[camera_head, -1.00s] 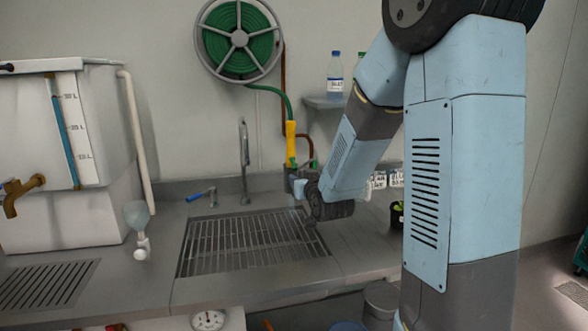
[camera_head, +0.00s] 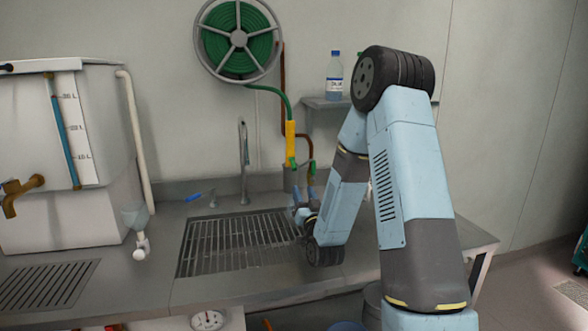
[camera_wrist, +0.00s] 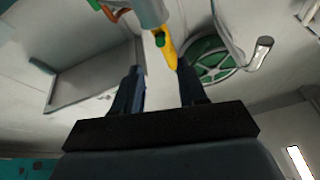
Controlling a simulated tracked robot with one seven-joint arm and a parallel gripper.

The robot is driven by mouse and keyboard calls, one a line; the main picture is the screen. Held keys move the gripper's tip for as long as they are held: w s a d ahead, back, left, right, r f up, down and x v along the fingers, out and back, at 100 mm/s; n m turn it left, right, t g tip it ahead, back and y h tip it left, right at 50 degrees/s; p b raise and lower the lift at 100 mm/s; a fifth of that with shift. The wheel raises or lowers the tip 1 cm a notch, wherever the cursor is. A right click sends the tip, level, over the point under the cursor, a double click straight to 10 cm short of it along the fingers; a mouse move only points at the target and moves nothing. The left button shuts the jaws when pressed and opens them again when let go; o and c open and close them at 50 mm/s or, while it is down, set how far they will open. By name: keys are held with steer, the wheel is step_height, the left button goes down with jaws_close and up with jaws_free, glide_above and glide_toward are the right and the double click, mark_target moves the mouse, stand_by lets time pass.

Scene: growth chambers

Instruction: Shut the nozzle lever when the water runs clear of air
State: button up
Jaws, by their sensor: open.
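The yellow nozzle (camera_head: 290,143) hangs upright on the green hose against the back wall, its lower end at a grey cylinder (camera_head: 289,180). A small green piece (camera_head: 291,162), possibly the lever, is at its lower end; its exact position is too small to tell. In the wrist view the nozzle (camera_wrist: 168,52) and green piece (camera_wrist: 160,40) appear beyond and between my fingertips. My gripper (camera_head: 304,196) is open and empty, pointing up, below and slightly right of the nozzle and apart from it. I cannot make out any water stream or bubbles.
The grated sink (camera_head: 240,240) lies below, with a tall grey tap (camera_head: 243,160) behind. A green hose reel (camera_head: 238,40) is on the wall. A shelf (camera_head: 325,103) holds a bottle (camera_head: 334,78). A brown pipe (camera_head: 283,90) runs beside the nozzle. A white tank (camera_head: 100,120) stands left.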

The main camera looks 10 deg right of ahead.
mark_target(294, 164)
steer(key=x, duration=1.2)
steer(key=shift+w+r, duration=0.15)
steer(key=shift+w, duration=0.2)
steer(key=shift+c, duration=0.4)
jaws_close()
